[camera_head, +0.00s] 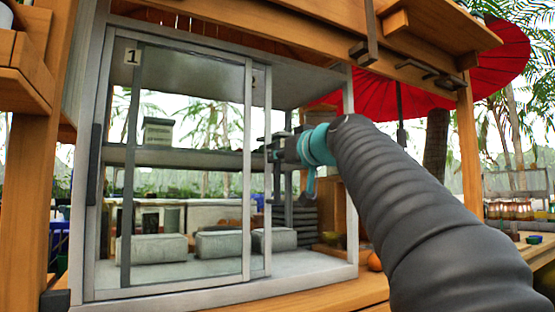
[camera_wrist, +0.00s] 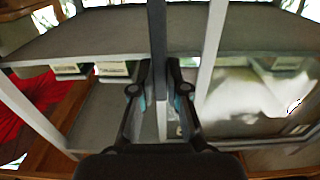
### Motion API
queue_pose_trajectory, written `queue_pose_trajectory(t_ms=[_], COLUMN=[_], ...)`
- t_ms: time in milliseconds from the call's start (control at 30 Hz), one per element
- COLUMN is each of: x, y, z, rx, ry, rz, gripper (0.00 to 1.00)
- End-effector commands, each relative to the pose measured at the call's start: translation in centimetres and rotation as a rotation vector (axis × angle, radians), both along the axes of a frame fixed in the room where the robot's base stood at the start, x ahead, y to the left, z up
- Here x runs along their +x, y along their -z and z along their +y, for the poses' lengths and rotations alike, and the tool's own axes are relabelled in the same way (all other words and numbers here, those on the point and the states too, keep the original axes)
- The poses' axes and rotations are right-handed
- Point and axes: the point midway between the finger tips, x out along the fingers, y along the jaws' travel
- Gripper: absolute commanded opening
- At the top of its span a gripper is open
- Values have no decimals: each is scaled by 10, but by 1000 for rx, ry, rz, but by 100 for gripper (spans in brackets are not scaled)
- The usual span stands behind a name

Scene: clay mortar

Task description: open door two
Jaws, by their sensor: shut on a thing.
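The glass cabinet (camera_head: 212,292) has a light metal frame and sliding glass doors. Door one, marked "1", covers the left of its front. Door two's light upright (camera_head: 268,200) stands just right of door one's right edge, and its pane appears to lie largely behind door one. The front right of that upright looks open. My gripper (camera_head: 278,152) is at the upright's mid height. In the wrist view, my gripper (camera_wrist: 160,88) is shut around a dark upright bar (camera_wrist: 157,30), which seems to be door two's handle; the fingers hide part of it.
Grey blocks (camera_head: 152,248) rest on the cabinet floor and a small box (camera_head: 158,132) stands on its shelf (camera_head: 190,158). The cabinet's right post (camera_head: 350,235) stands close to my arm. A wooden counter and a red umbrella (camera_head: 440,95) are at the right.

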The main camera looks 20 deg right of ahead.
Motion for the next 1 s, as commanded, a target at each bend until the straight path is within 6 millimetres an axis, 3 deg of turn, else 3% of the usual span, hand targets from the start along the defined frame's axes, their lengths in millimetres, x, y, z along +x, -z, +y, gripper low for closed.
queue_pose_trajectory(t_ms=[200, 233, 333, 733, 1000], x=[-1, -1, -1, -6, -49], y=[-1, -1, -1, -1, -1], z=[2, 2, 2, 0, -10], rx=[0, 0, 0, -1, 0], ry=[-3, -3, -4, -3, 1], rz=[-1, -1, -1, -1, -2], gripper=[0, 16, 40, 40, 40])
